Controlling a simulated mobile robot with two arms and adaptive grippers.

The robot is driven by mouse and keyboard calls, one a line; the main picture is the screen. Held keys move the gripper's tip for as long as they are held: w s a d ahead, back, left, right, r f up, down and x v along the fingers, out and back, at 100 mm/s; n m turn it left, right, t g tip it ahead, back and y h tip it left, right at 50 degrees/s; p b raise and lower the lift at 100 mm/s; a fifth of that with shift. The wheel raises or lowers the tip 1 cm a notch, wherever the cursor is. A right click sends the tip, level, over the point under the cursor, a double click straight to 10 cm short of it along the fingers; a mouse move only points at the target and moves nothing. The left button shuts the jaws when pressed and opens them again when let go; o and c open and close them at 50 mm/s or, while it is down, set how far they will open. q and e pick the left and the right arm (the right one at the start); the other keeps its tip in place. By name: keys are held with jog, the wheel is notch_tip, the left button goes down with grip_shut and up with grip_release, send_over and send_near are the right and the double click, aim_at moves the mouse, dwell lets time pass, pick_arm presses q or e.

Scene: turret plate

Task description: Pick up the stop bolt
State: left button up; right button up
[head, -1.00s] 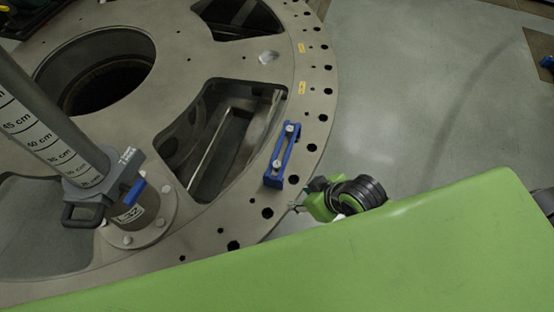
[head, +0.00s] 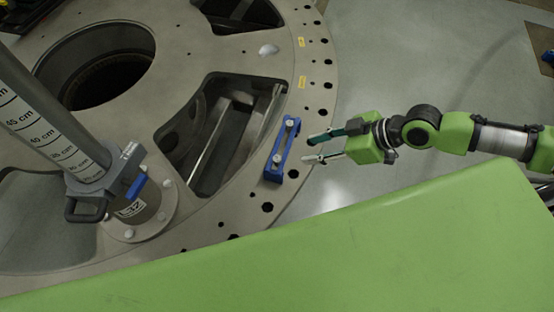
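A blue bracket (head: 282,147) lies on the rim of the big grey turret plate (head: 232,53). It carries two silver bolt heads, an upper one (head: 290,123) and a lower one (head: 278,159). I cannot tell which of them is the stop bolt. My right gripper (head: 307,149) comes in from the right, just to the right of the bracket. Its two fingers are apart and point left at the bracket, with nothing between them. The fingertips seem apart from the bracket; their height above the plate is unclear. My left gripper is not in view.
A grey post with a centimetre scale (head: 45,125) stands on a flanged base at the left, with a blue lever (head: 136,187). The plate has large openings and a row of rim holes. Bare grey floor (head: 400,50) lies to the right.

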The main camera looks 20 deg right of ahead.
jog(key=b, duration=0.5)
send_near(278, 159)
jog(key=x, duration=0.3)
jog(key=b+x, duration=0.4)
jog(key=x, duration=0.1)
jog(key=shift+d+f+b, duration=0.1)
jog(key=shift+b, duration=0.3)
jog(key=shift+w+a+f, duration=0.15)
jog(key=shift+w+a, duration=0.1)
jog(key=shift+c, duration=0.7)
grip_shut()
